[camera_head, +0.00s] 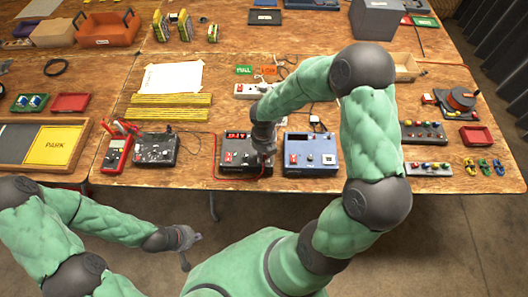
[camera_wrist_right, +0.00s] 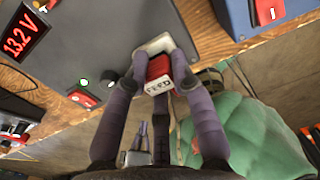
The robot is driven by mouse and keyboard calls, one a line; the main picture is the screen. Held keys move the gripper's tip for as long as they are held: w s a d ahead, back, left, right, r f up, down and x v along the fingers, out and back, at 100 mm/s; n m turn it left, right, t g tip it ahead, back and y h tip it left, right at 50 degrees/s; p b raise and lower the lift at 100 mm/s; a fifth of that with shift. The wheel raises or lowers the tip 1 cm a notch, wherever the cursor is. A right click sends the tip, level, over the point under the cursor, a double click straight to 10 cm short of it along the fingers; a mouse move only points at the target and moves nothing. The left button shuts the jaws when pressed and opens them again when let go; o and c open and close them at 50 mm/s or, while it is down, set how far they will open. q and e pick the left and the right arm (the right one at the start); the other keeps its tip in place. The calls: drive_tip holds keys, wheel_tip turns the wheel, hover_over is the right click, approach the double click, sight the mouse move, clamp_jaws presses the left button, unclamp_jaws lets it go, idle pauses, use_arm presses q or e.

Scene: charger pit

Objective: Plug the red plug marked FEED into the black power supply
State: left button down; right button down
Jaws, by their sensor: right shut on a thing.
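The black power supply (camera_head: 232,158) stands near the table's front edge; in the wrist view its dark face (camera_wrist_right: 90,40) shows a red 13.2 V display. My right gripper (camera_head: 266,150) is over its right side. In the wrist view the right gripper (camera_wrist_right: 158,75) is shut on the red plug (camera_wrist_right: 158,68), whose white label reads FEED. The plug is at the pale socket plate (camera_wrist_right: 152,46) on the power supply; the fingers hide how deep it sits. My left gripper (camera_head: 185,243) hangs in front of the table, away from everything; its opening is unclear.
A blue unit (camera_head: 312,160) stands close to the right of the black power supply. A dark meter box (camera_head: 154,150) and a red multimeter (camera_head: 117,153) with leads are to its left. Yellow strips (camera_head: 170,107) lie behind. A white power strip (camera_head: 248,91) is further back.

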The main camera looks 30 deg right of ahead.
drive_tip(key=shift+f, duration=0.15)
idle(0.8)
idle(0.8)
drive_tip(key=c, duration=1)
unclamp_jaws()
drive_tip(key=shift+f, duration=0.1)
drive_tip(key=shift+o, duration=0.2)
drive_tip(key=o, duration=0.3)
drive_tip(key=shift+r+p, duration=0.2)
drive_tip(key=shift+p, duration=0.2)
